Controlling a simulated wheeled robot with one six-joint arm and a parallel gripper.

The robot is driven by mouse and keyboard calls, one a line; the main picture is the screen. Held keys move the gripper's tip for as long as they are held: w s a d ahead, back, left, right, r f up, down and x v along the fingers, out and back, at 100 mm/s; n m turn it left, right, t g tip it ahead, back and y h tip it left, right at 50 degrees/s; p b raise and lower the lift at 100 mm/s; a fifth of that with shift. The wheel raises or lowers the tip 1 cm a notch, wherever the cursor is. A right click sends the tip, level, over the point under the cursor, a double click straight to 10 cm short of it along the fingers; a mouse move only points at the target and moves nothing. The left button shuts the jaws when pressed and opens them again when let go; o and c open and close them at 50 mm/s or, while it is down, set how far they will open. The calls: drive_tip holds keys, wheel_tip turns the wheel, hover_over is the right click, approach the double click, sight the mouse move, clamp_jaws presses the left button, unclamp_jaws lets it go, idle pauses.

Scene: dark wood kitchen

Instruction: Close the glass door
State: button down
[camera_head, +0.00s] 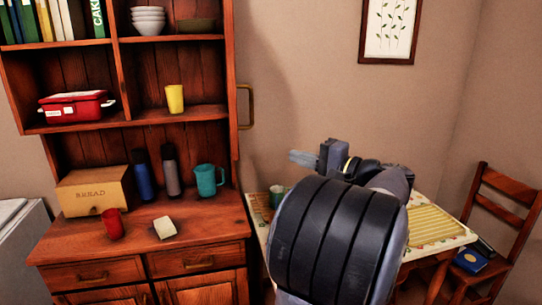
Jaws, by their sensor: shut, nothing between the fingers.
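The wooden hutch (123,75) stands at the left with its upper shelves uncovered. Its door (233,65) stands open at the hutch's right side and shows almost edge-on, so its glass pane cannot be made out. A brass handle (249,106) sticks out to the right of the door. My gripper (293,157) is right of and lower than the handle in the picture, apart from it, with its fingers pointing left. The fingers are shut and empty. My thick dark arm hides part of the table behind it.
Bowls (149,20), books, a red casserole (76,105) and a yellow cup (175,98) sit on the shelves. A bread box (95,190), bottles and a teal mug (209,180) stand on the counter. A table (440,245) and chair (500,225) are at the right.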

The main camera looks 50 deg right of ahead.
drive_tip(key=w+a+p, duration=0.3)
drive_tip(key=w+a, duration=0.1)
drive_tip(key=w, duration=0.8)
drive_tip(key=shift+w+a+f, duration=0.1)
